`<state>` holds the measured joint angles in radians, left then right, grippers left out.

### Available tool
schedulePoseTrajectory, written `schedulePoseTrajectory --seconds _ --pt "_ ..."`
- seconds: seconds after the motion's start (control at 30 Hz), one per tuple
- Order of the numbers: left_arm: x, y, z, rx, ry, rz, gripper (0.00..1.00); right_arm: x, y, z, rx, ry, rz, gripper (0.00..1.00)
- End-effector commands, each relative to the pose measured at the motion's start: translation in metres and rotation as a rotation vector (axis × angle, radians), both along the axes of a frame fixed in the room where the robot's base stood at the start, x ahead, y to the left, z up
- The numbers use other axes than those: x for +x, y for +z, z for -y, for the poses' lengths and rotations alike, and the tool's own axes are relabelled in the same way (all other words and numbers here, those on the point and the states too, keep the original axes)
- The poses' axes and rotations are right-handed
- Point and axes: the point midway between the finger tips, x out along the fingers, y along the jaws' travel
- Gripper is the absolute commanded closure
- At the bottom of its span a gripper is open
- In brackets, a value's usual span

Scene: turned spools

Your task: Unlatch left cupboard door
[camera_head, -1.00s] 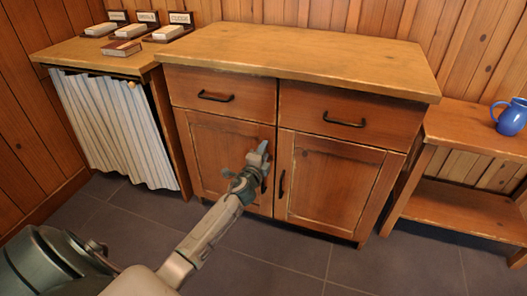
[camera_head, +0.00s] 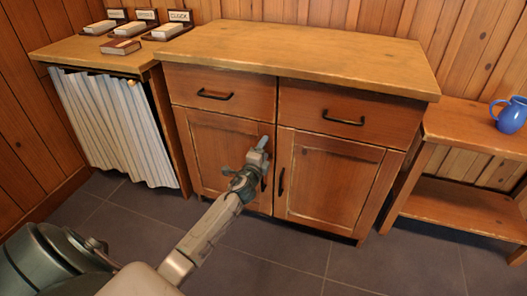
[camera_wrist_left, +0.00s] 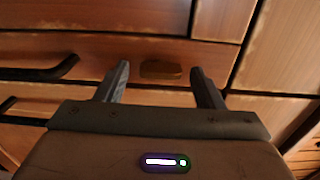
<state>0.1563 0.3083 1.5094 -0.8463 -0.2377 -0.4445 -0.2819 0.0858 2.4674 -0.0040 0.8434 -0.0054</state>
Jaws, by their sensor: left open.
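The left cupboard door (camera_head: 213,143) is shut, flush with the cabinet front. Its black bar handle (camera_head: 264,184) is partly hidden behind my left gripper (camera_head: 262,145), which is at the door's upper right corner. In the left wrist view my left gripper (camera_wrist_left: 160,80) is open, its two fingers spread apart. A small brown wooden piece (camera_wrist_left: 160,69), which looks like a turn latch, lies on the cupboard front between the fingertips. I cannot tell whether a finger touches it. My right gripper is not in view.
The right door (camera_head: 330,185) with its handle (camera_head: 281,182) is shut. Two drawers with handles (camera_head: 215,95) are above the doors. A curtained counter (camera_head: 110,125) stands left, a low bench with a blue jug (camera_head: 511,116) right. The floor in front is clear.

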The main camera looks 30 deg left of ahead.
Motion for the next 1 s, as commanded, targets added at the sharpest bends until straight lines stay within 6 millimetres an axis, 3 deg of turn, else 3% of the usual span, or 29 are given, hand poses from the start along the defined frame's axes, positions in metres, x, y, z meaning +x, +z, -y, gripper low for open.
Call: schedulePoseTrajectory --seconds 0.17,0.63,1.0 --pt "-0.011 0.0 0.002 0.0 0.0 0.0 0.38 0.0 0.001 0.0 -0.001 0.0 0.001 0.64" --pt "-0.091 -0.001 0.022 0.001 -0.001 -0.001 0.38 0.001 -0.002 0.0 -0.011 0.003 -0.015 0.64" --pt "-0.105 0.0 0.026 0.0 -0.001 0.0 0.38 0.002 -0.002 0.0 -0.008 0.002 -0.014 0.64"
